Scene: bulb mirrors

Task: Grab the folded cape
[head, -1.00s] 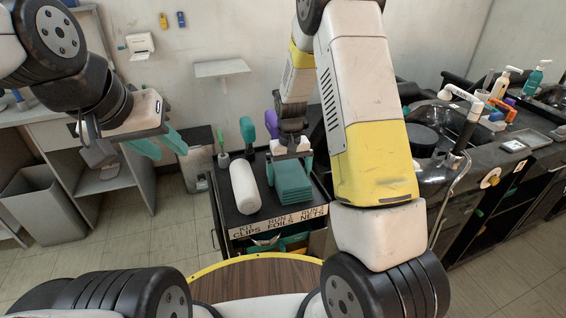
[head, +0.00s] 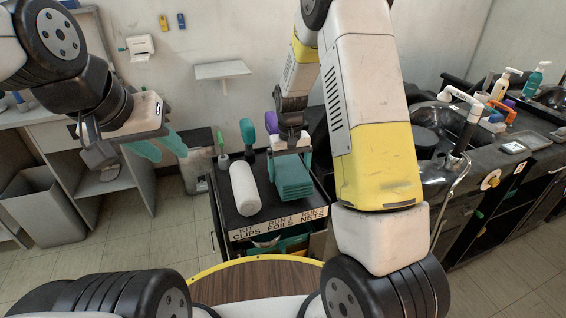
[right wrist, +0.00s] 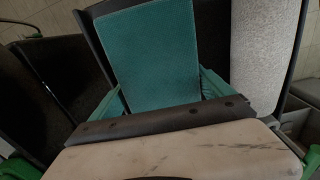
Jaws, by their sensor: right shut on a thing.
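The folded cape (head: 294,181) is a teal, layered stack at the right side of the dark cart top. My right gripper (head: 292,161) reaches down over it and is shut on it, a teal finger at each side. In the right wrist view the cape (right wrist: 150,55) fills the middle between the fingers (right wrist: 158,98). Whether its underside is clear of the cart cannot be told for sure. My left gripper (head: 160,149) is open and empty at the left, far from the cape.
A white rolled towel (head: 244,188) lies left of the cape on the cart (head: 222,190). Green and purple-handled items stand behind them. A labelled strip (head: 280,222) runs along the cart's front. A sink counter (head: 480,160) is at the right, and a round wooden top (head: 255,284) is nearest.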

